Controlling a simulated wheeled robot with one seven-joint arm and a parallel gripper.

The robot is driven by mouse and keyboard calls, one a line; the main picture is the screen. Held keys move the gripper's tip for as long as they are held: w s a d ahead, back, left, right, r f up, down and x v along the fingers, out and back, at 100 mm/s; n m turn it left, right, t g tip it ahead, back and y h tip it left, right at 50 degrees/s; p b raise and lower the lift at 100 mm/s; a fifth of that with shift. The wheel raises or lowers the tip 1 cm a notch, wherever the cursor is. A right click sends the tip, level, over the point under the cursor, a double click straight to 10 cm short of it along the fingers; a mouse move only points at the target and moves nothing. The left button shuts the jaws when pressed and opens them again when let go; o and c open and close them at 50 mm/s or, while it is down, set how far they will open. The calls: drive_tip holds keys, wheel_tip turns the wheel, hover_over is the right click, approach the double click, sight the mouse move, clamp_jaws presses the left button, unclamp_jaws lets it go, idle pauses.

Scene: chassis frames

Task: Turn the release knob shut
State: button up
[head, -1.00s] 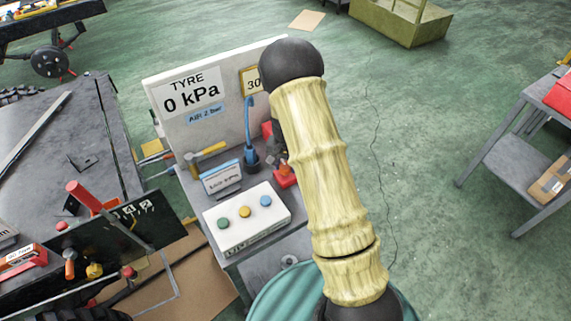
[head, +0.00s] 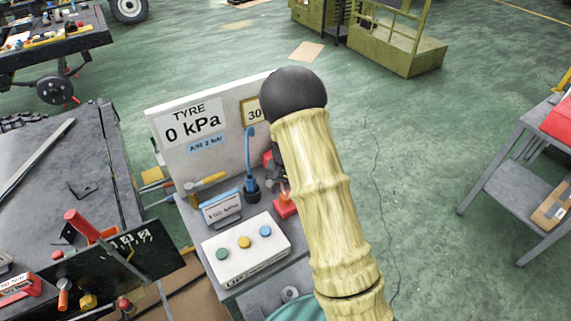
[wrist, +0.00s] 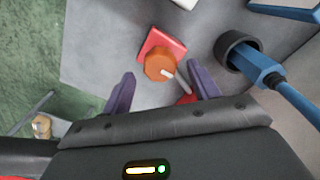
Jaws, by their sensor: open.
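The release knob (wrist: 160,67) shows in the wrist view as an orange round knob with a pale pointer, on a red base (wrist: 165,43) on the grey bench top. In the head view the red base (head: 286,208) is at the right of the bench, partly hidden by my arm. My gripper (wrist: 160,84) is open in the wrist view, its two purple fingers apart on either side of the knob's near side. Whether the fingers touch the knob cannot be told. The gripper is hidden behind my arm in the head view.
A blue hose connector in a black socket (wrist: 234,47) stands right of the knob. A white box with green, yellow and blue buttons (head: 245,255) is in front. The panel (head: 190,130) reads TYRE 0 kPa.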

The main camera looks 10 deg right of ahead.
sight(286, 195)
wheel_tip(286, 195, up, 15)
drive_tip(key=b, duration=0.1)
drive_tip(key=shift+f, duration=0.15)
idle(0.4)
drive_tip(key=s+n+t, duration=0.2)
drive_tip(key=s+n, duration=0.3)
drive_tip(key=s, duration=1.6)
drive_tip(key=shift+n+t, duration=0.3)
